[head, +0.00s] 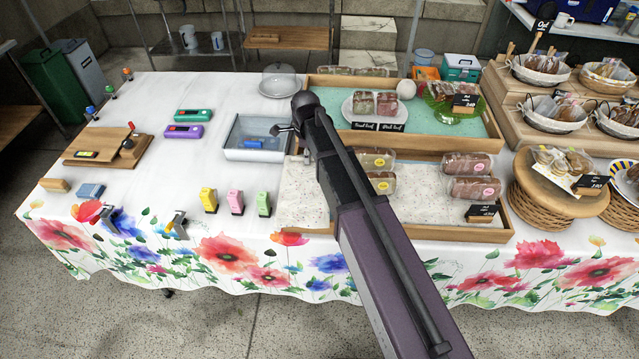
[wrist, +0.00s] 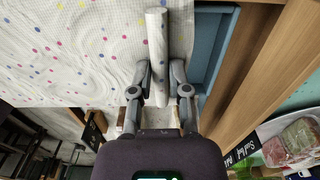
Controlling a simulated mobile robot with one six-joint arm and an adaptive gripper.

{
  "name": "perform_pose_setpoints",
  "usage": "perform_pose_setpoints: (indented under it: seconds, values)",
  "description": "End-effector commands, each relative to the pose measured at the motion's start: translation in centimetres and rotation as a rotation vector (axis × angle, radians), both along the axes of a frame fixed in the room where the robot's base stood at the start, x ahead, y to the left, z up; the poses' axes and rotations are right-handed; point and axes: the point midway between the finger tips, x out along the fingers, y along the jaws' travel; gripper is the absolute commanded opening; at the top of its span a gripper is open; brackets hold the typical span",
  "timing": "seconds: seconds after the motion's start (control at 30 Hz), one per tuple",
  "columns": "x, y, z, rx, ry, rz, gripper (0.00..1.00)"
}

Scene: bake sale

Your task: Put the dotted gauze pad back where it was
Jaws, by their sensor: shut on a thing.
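The dotted gauze pad (wrist: 70,50) is a thin white sheet with small coloured dots; it fills the upper left of the wrist view. My gripper (wrist: 161,75) is shut on it, with a pale, roll-like fold standing between the two fingers. In the head view a speckled white sheet, which looks like the pad (head: 302,195), lies or hangs at the left end of the front wooden tray (head: 462,233). My arm hides part of it. I cannot tell whether its lower edge touches the tray. My fingertips are not clear in the head view.
A pale blue bin (head: 238,155) stands left of the wooden trays; it also shows beside the fingers in the wrist view (wrist: 212,45). Bagged loaves (head: 473,188) sit in the front tray. Staplers (head: 236,202) stand near the table's front edge.

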Motion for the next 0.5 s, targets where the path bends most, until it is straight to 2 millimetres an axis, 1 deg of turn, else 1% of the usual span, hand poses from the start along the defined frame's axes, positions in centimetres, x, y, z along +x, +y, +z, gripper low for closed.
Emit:
perform_pose_setpoints:
  seconds: [0.17,0.27,0.37,0.5]
  values:
    - [-0.2,0.7,0.0,0.000,0.000,0.009,0.00]
    - [-0.7,1.0,0.0,0.000,0.000,0.011,0.00]
    - [-1.9,1.3,0.2,0.000,0.001,0.010,0.00]
    - [-4.4,1.5,0.5,0.000,0.002,-0.001,0.00]
